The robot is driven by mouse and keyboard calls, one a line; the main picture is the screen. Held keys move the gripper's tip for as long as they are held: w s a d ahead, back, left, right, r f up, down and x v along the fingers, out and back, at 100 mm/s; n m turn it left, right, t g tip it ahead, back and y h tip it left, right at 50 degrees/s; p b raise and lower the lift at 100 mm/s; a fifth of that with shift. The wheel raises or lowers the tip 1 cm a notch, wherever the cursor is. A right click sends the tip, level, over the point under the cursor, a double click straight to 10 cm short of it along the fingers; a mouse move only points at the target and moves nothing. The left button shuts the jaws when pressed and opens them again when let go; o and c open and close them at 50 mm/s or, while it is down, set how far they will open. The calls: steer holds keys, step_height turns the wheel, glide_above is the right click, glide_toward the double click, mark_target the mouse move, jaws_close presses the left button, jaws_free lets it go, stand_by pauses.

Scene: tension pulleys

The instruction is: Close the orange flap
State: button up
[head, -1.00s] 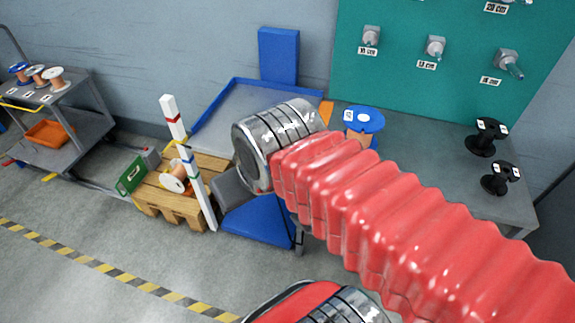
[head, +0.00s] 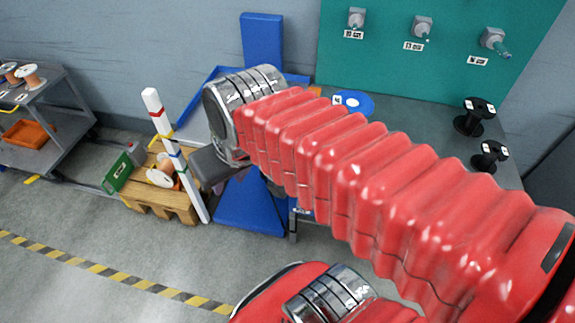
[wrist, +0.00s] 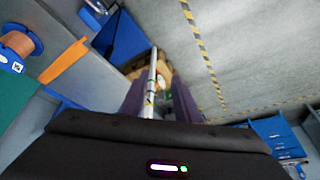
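The orange flap shows in the wrist view as a flat orange strip (wrist: 64,62) at the upper left, beside a blue edge. In the head view only a small orange piece (head: 315,90) shows at the table's left edge, mostly hidden behind my arm. My gripper (wrist: 160,98) has its two purple fingers apart, with a gap between them. It points toward the white post and floor, and the flap lies off to its left in the wrist view. In the head view my arm hides most of the gripper.
A white striped post (head: 173,150) stands by a wooden pallet (head: 160,202) holding a spool and green box. A blue-rimmed tray (head: 200,110) lies behind my wrist. A blue-topped spool (head: 354,103) and black spools (head: 474,116) stand on the grey table. The floor at front left is clear.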

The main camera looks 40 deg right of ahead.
steer(key=w+d+f+m+g+y, duration=0.1)
steer(key=w+d+f+m+y, duration=0.1)
steer(key=w+d+f+y, duration=0.4)
steer(key=w+d+f+m+g+y, duration=0.1)
steer(key=w+d+f+m+y, duration=0.3)
steer(key=d+f, duration=0.65)
steer(key=s+d+f+m+t, duration=0.1)
steer(key=d+f+m+t, duration=0.1)
steer(key=d+f+t, duration=0.3)
steer(key=s+d+f+m+t, duration=0.2)
steer(key=d+f+t, duration=0.2)
steer(key=d+f, duration=0.6)
steer(key=d, duration=0.5)
steer(key=shift+s+f+t+h, duration=0.15)
steer(key=shift+f+t+h, duration=0.2)
steer(key=shift+t+h, duration=0.05)
steer(key=x, duration=1.4)
